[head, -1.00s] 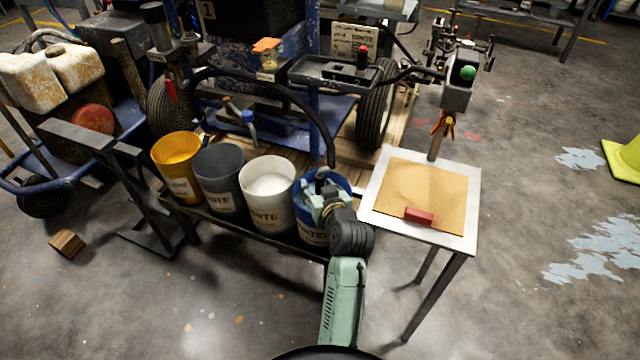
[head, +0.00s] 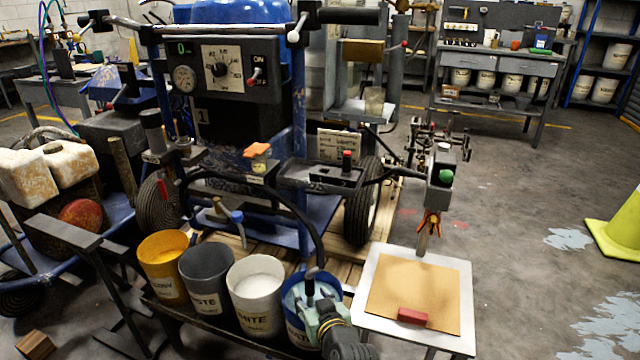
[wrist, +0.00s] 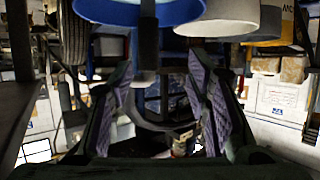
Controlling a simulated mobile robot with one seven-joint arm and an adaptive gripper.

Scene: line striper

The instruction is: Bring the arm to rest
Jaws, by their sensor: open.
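My gripper (head: 318,303) is at the blue bucket (head: 291,330), the rightmost in the row, and partly covers it in the head view. In the wrist view my gripper (wrist: 160,95) shows two purple-padded fingers spread apart with nothing held between them. A dark upright hose end (wrist: 148,40) shows beyond the fingers, against the blue bucket (wrist: 170,12). In the head view the dark hose (head: 315,225) curves down into the blue bucket. I cannot tell whether my gripper touches the hose or the bucket.
A white bucket (head: 255,300), a grey bucket (head: 207,290) and a yellow bucket (head: 163,270) stand left of the blue one. A small table (head: 368,270) with a red block (head: 412,316) is close on the right. The striper (head: 225,80) stands behind. Open floor lies further right.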

